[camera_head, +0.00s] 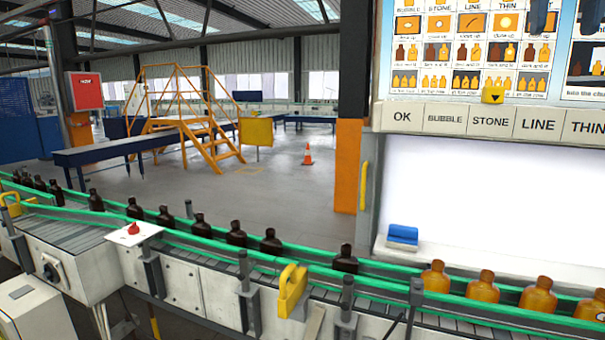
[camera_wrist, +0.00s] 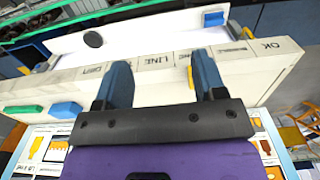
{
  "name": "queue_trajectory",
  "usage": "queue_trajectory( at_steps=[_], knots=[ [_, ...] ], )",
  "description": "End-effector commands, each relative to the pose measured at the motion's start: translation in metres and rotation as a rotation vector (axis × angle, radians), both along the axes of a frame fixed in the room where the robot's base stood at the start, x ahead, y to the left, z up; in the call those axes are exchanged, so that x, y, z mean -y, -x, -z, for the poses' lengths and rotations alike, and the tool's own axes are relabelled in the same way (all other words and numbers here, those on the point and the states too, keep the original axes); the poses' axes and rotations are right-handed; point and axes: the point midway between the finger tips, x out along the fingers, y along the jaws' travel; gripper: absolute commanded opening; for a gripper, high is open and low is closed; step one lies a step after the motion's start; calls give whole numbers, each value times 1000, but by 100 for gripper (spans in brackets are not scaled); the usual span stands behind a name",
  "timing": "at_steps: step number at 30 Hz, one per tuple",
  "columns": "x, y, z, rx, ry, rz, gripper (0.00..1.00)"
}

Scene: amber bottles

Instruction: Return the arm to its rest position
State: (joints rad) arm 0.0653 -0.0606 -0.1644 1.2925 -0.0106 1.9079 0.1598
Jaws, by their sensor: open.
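My gripper (camera_wrist: 160,72) shows in the wrist view with its two blue fingers apart and nothing between them. It is in front of the row of labelled bins (camera_wrist: 150,62), which appears upside down there. In the head view the same row (camera_head: 489,121) reads OK, BUBBLE, STONE, LINE and THIN. Dark blue shapes at the top right edge of the head view may be my fingers, but I cannot tell. Dark bottles (camera_head: 237,235) and amber bottles (camera_head: 436,277) stand upright on the conveyor (camera_head: 205,262), well below the bins.
A blue block (camera_head: 403,234) rests on the white ledge below. A white card with a red object (camera_head: 133,229) sits beside the conveyor. The floor (camera_head: 270,190) behind is mostly clear.

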Motion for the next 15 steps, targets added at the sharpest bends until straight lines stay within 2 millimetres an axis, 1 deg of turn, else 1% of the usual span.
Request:
queue_trajectory(
  at_steps=[8, 15],
  knots=[
    [-6, 10, 14, 30, 0, -28, 64],
    [-15, 25, 35, 75, 1, -67, 64]
  ],
)
